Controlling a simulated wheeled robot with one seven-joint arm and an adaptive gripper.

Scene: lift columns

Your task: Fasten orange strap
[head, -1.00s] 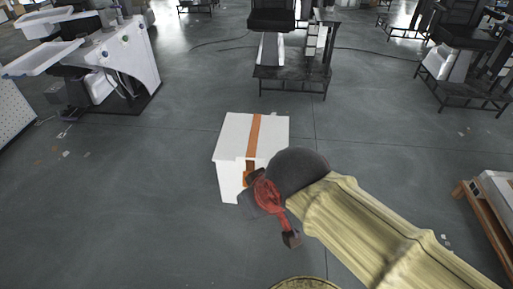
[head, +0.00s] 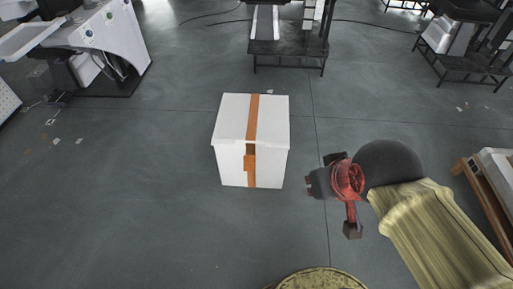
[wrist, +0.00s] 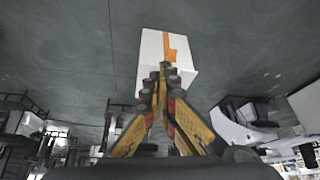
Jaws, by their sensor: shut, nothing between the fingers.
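A white box (head: 228,124) stands on the floor in the middle of the head view. An orange strap (head: 253,113) runs over its top and down its front face, with a wider orange piece (head: 249,163) on the front just below the lid edge. A dark gap shows between them at the edge. My gripper (head: 311,186) is to the right of the box, apart from it, shut and empty. In the wrist view, my closed fingertips (wrist: 163,69) overlap the view of the box (wrist: 150,50), and the strap (wrist: 167,40) shows beyond them.
A wooden pallet-like stand (head: 484,194) with white material is at the right edge. A white machine (head: 108,42) stands at the back left, and black frames (head: 290,54) stand at the back. The grey floor around the box is clear.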

